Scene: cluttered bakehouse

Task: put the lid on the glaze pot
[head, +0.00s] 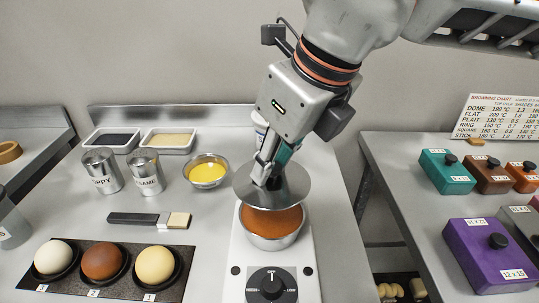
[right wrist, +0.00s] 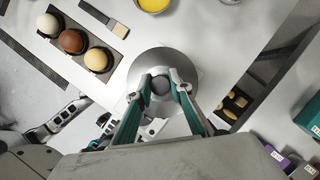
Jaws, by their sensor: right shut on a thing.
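The glaze pot (head: 272,238) is a steel bowl of orange-brown glaze standing on a white warmer (head: 245,262) with a front dial. The lid (head: 293,190) is a round grey metal disc with a knob on top. My right gripper (head: 268,178) is shut on the lid's knob and holds the lid above the pot, over its back part. Glaze still shows in front of the lid. In the right wrist view, the fingers of my right gripper (right wrist: 160,86) straddle the knob, and the lid (right wrist: 162,58) hides the pot.
A bowl of yellow liquid (head: 207,172), two steel tins (head: 146,172) and a brush (head: 150,219) lie left of the warmer. A dark tray (head: 128,262) holds three dough balls. A gap separates this bench from the right table, where a purple box (head: 488,255) stands.

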